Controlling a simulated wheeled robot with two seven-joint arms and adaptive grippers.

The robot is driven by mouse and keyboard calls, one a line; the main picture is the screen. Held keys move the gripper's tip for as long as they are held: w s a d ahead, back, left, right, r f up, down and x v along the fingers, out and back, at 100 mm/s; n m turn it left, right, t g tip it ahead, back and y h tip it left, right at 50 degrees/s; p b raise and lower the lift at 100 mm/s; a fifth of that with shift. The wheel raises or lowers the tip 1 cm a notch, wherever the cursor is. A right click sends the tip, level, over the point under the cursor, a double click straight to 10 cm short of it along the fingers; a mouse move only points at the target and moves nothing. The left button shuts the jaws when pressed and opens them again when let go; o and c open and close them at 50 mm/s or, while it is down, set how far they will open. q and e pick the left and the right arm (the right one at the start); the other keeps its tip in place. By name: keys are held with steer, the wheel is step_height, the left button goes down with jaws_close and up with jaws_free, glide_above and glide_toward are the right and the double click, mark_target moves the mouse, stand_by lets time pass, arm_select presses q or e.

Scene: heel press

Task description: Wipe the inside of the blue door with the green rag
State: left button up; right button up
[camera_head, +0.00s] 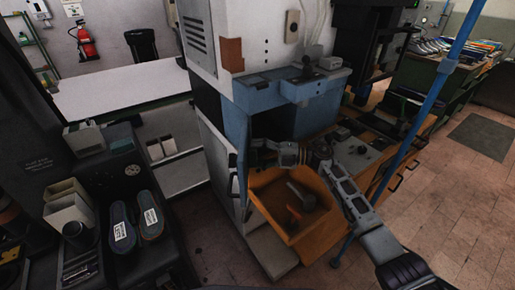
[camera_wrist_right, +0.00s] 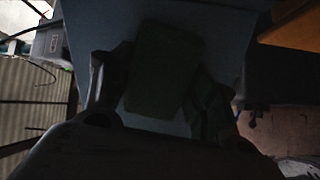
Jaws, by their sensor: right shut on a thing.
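The green rag (camera_wrist_right: 160,70) is a dark green pad in the right wrist view. My right gripper (camera_wrist_right: 158,85) is shut on it, with one finger on each side. Behind the rag is a flat blue-grey panel (camera_wrist_right: 225,25), which looks like the blue door. I cannot tell whether the rag touches it. In the head view my right gripper (camera_head: 262,152) is inside the opening of the press, below its blue front. The rag is hard to make out there. The door (camera_head: 234,170) shows nearly edge-on at the left of the opening. My left gripper is not in view.
An orange bin (camera_head: 272,228) with tools in it sits below my right gripper. The press's blue body (camera_head: 300,118) is just above. Two shoe soles (camera_head: 135,225) lie on a dark stand at left.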

steer(key=shift+s+p, duration=0.45)
steer(key=shift+s, duration=0.25)
steer(key=shift+s+r+p, duration=0.1)
steer(key=shift+s+p, duration=1)
steer(key=shift+s, duration=0.1)
steer(key=shift+s+p, duration=0.55)
steer(key=shift+s, duration=0.3)
steer(key=shift+s+p, duration=1.45)
steer(key=shift+s, duration=0.55)
